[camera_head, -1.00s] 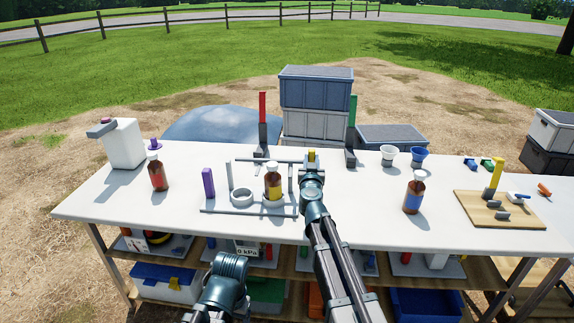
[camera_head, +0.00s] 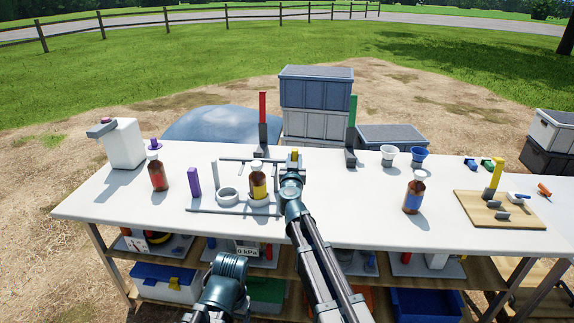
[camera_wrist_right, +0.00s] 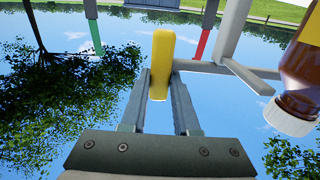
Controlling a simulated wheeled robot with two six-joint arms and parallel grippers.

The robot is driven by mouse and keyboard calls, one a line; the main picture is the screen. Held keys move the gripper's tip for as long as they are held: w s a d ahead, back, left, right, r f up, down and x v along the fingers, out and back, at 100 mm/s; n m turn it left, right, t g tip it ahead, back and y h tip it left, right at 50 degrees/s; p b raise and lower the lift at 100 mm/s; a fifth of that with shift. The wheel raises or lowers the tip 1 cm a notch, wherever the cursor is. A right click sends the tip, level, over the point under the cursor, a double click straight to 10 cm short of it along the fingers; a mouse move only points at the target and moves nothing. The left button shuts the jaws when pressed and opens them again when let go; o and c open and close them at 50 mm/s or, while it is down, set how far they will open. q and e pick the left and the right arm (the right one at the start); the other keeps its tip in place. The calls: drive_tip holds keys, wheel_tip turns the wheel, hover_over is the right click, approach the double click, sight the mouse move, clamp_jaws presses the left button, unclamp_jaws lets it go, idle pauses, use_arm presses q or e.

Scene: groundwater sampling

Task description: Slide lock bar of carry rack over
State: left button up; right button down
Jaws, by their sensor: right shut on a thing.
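The carry rack (camera_head: 236,210) is a grey frame with posts and rings on the white table. A brown bottle with a yellow label (camera_head: 258,183) stands in its right ring; the left ring (camera_head: 228,197) is empty. The grey lock bar (camera_head: 235,158) runs along the back, with a yellow handle (camera_head: 294,154) at its right end. My right gripper (camera_wrist_right: 160,92) is shut on the yellow handle (camera_wrist_right: 162,55); my wrist partly hides the handle in the head view. My left arm shows at the bottom, but its gripper is not visible.
A purple block (camera_head: 193,182) stands at the rack's left. A red-labelled bottle (camera_head: 157,172) is farther left, a blue-labelled bottle (camera_head: 413,194) to the right. Red (camera_head: 263,120) and green (camera_head: 351,128) uprights stand behind. Table between the rack and the blue-labelled bottle is clear.

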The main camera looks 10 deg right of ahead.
drive_tip(key=shift+w+a, duration=0.2)
drive_tip(key=shift+a, duration=0.5)
drive_tip(key=shift+w+a, duration=0.15)
drive_tip(key=shift+a, duration=0.5)
drive_tip(key=c, duration=0.6)
unclamp_jaws()
drive_tip(key=shift+o, duration=0.2)
drive_tip(key=v, duration=1.4)
drive_tip(key=shift+w, duration=0.1)
